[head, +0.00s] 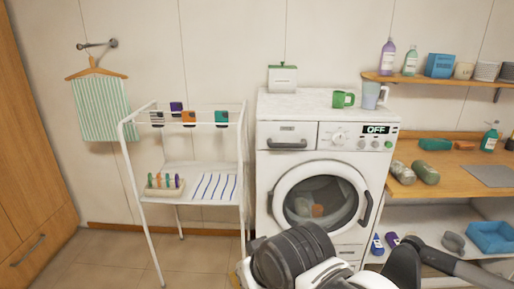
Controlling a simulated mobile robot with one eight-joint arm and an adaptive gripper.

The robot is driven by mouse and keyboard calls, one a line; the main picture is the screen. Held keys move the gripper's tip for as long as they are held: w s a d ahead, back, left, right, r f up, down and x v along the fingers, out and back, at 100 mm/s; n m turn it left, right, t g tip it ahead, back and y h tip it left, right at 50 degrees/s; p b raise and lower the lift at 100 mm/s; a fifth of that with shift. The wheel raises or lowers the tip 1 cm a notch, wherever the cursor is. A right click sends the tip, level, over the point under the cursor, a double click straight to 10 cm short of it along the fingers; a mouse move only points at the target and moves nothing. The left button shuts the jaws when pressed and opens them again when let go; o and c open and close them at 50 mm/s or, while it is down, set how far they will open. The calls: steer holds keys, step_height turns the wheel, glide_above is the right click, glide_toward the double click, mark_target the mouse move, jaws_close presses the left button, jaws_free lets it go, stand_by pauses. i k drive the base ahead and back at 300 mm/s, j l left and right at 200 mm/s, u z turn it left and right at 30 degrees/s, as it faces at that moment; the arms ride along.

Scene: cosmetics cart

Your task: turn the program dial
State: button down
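The white washing machine (264,185) stands against the back wall, right of centre in the head view. Its program dial (339,138) is a round white knob on the upper front panel, left of the display. The display (376,129) reads OFF. The dial is small here, and I cannot tell where its pointer sits. Small round buttons (375,144) sit below the display. The round door (317,197) looks closed, with laundry behind the glass. My arm shows at the bottom, in front of the machine and well below the dial. I cannot make out my gripper's fingers in this view.
A green mug (343,99) and a clear jug (371,96) stand on the machine top. A white drying rack (129,165) stands to the left. Wooden shelves (470,155) with bottles and cans are at the right. Floor is clear at the lower left.

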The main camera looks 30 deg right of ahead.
mark_target(338, 138)
steer(key=z, duration=1.25)
